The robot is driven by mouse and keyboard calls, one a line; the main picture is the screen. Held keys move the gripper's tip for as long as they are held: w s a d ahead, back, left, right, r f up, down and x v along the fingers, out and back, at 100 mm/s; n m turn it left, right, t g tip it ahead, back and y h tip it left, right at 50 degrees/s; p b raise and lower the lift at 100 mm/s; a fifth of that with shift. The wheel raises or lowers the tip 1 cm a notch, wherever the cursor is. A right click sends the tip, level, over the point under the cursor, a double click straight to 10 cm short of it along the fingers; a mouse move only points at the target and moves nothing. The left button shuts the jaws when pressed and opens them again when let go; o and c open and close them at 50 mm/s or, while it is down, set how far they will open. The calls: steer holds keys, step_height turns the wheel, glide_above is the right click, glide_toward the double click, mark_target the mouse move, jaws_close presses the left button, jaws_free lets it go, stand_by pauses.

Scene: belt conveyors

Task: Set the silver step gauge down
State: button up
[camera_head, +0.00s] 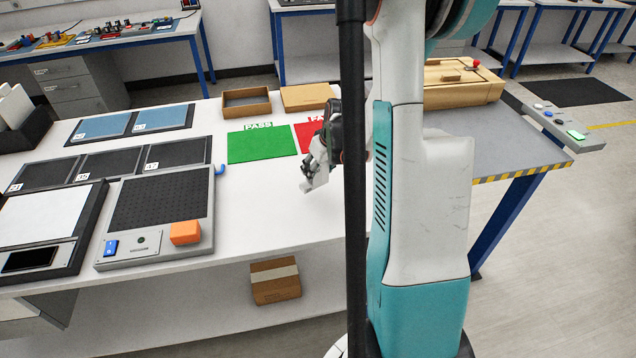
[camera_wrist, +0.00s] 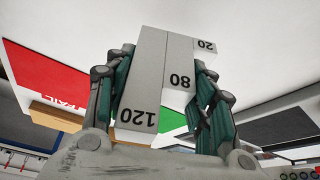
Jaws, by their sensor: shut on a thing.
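The silver step gauge (camera_wrist: 150,88) is a stepped block marked 20, 80 and 120. My gripper (camera_wrist: 160,100) is shut on it, with a finger on each side in the wrist view. In the head view my gripper (camera_head: 318,165) holds the gauge (camera_head: 314,182) above the white table, by the near edge of the red mat. The gap between gauge and table cannot be judged. My arm and a dark post hide part of the table to the right.
A green PASS mat (camera_head: 262,144) and a red mat (camera_head: 308,135) lie behind the gauge. A textured plate device with an orange block (camera_head: 185,232) is at left. White table left of my gripper is clear.

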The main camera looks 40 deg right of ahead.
mark_target(318, 178)
steer(key=shift+f+b, duration=0.75)
steer(key=shift+f, duration=1.55)
steer(key=o, duration=1.3)
steer(key=shift+f, duration=0.1)
steer(key=shift+s+r, duration=0.1)
steer(key=shift+r, duration=0.4)
steer(key=p+v, duration=0.4)
steer(key=v, duration=0.7)
steer(key=shift+s+a+r, duration=0.1)
steer(key=shift+s, duration=0.05)
